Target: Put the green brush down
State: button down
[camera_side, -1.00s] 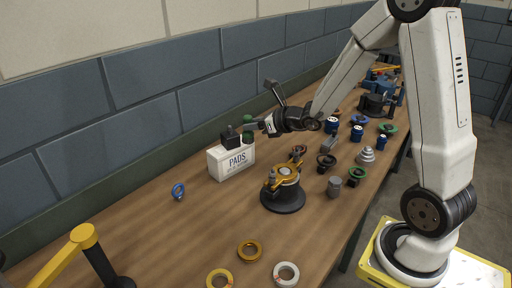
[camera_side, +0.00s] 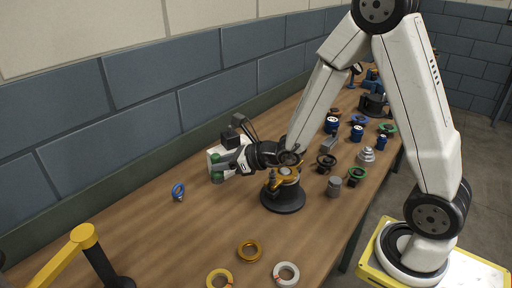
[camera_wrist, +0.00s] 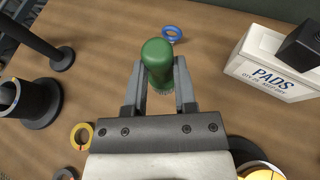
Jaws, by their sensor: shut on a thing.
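The green brush (camera_wrist: 158,55) is upright between the two grey fingers of my gripper (camera_wrist: 160,88) in the wrist view, with its rounded green top toward the camera and a bristly part lower down. In the side view the brush (camera_side: 217,177) shows as green parts at the end of my gripper (camera_side: 222,168), in front of the PADS box. My gripper is shut on the brush. I cannot tell whether the bottom of the brush touches the table.
The white PADS box (camera_wrist: 270,66) with a black block (camera_wrist: 304,43) on top is to the right in the wrist view. A blue ring (camera_side: 178,191) lies nearby on the wooden table. A gold casing stands on a black base (camera_side: 283,200). Bare table lies front left.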

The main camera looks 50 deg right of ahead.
jog(key=shift+f, duration=2.5)
jog(key=shift+f, duration=0.1)
jog(key=shift+f, duration=2.1)
jog(key=shift+f, duration=1.8)
jog(key=shift+f, duration=0.1)
jog(key=shift+c, duration=2)
grip_release()
